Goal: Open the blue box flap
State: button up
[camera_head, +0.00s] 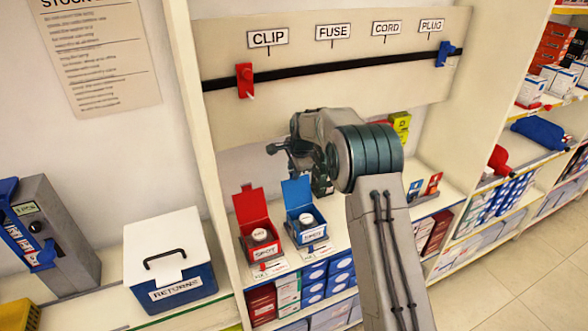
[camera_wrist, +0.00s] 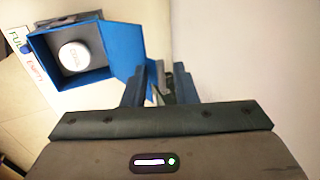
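The blue box (camera_head: 308,228) stands on the shelf with its blue flap (camera_head: 297,192) raised at the back. A round white object (camera_head: 306,218) sits inside. In the wrist view the open blue box (camera_wrist: 40,50) is at upper left, with the white round object (camera_wrist: 75,55) in it. Its flap (camera_wrist: 128,45) stands out toward my gripper (camera_wrist: 165,68). My gripper's fingers are a little apart, with no object clearly held between them. They are beside the flap; I cannot tell whether they touch it. In the head view my gripper (camera_head: 274,149) is above and behind the box.
An open red box (camera_head: 252,212) stands left of the blue box. A white-lidded returns box (camera_head: 165,245) is farther left. Stacked cartons (camera_head: 315,285) fill the shelf below. A labelled back panel (camera_head: 330,100) with a black rail rises behind my arm.

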jog(key=b+v, duration=0.2)
jog(key=v, duration=1.1)
jog(key=shift+s+r+b, duration=0.2)
jog(key=shift+r+b, duration=0.1)
jog(key=shift+r, duration=0.1)
jog(key=s+d+r+n, duration=0.4)
jog(key=s+d, duration=0.1)
jog(key=s, duration=0.5)
jog(key=s+d+f+n, duration=0.2)
jog(key=s+d+n, duration=0.1)
jog(key=s, duration=0.7)
jog(key=s+d+f+n+h, duration=0.1)
jog(key=s+d+f+n, duration=0.1)
jog(key=s, duration=0.8)
jog(key=s+d+f+n, duration=0.2)
jog(key=s+d+n, duration=0.2)
jog(key=s, duration=0.7)
jog(key=shift+f+h, duration=0.15)
jog(key=shift+h, duration=0.25)
